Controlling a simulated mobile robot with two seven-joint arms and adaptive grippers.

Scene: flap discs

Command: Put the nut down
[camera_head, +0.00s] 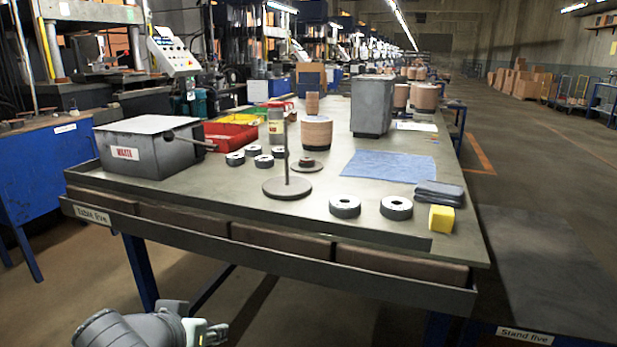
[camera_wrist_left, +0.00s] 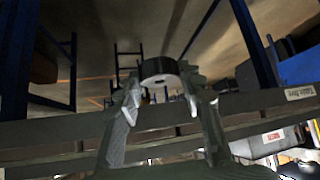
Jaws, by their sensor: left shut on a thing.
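My left gripper (camera_wrist_left: 161,92) shows in the left wrist view, its two fingers closed on a dark round piece, which I take to be the nut (camera_wrist_left: 160,70). The nut has a dark side and a paler face, and sits between the fingertips. In the head view my left arm is at the bottom left, in front of and below the table (camera_head: 460,235). The nut cannot be made out there. A spindle stand (camera_head: 288,188) with an upright rod on a round base stands on the table. My right gripper is not in view.
Two dark flap discs with pale tops (camera_head: 345,206) lie right of the stand, by a yellow block (camera_head: 441,219) and a folded cloth (camera_head: 440,194). A blue mat (camera_head: 388,166) lies behind. A waste box (camera_head: 150,146) is at left. The front left tabletop is clear.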

